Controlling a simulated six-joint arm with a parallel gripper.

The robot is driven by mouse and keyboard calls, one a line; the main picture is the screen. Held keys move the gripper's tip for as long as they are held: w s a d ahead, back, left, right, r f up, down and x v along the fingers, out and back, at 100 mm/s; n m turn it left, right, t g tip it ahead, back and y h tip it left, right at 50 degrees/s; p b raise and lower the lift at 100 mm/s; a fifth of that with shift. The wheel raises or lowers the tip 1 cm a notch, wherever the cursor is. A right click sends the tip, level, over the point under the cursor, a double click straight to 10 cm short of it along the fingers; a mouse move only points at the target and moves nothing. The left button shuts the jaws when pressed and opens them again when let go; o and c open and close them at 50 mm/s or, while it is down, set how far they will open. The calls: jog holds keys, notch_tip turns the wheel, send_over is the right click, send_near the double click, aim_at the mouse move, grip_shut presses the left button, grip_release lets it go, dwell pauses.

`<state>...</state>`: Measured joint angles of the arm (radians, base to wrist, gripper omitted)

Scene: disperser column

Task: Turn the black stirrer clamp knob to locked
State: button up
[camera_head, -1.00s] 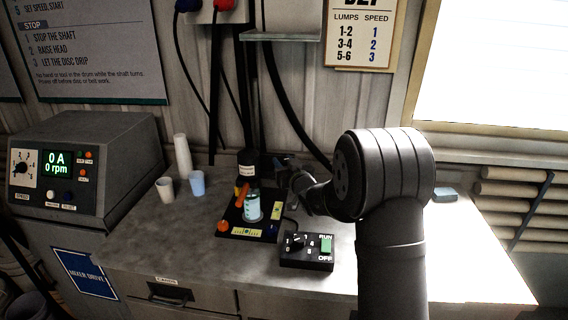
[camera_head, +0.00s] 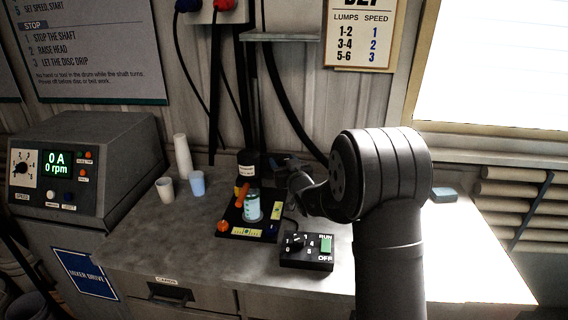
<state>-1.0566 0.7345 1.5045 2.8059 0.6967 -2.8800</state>
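The small stirrer (camera_head: 247,162) stands upright on the bench, its dark motor head with a white label above a glass beaker (camera_head: 252,207) of pale teal liquid. The beaker sits on a black base plate (camera_head: 238,226) with an orange knob at its left corner and yellow labels. An orange part shows beside the beaker. I cannot make out the black clamp knob against the dark stirrer head and column. My gripper (camera_head: 282,163) is just right of the stirrer head, small and dark, partly hidden by my wrist. Its finger state and any contact are unclear.
A grey control unit (camera_head: 85,165) reads 0 rpm. A blue-grey block (camera_head: 445,194) lies at right. Cables hang behind.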

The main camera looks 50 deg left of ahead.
jog(key=shift+d, duration=0.15)
jog(key=v, duration=1.7)
jog(key=shift+s, duration=0.15)
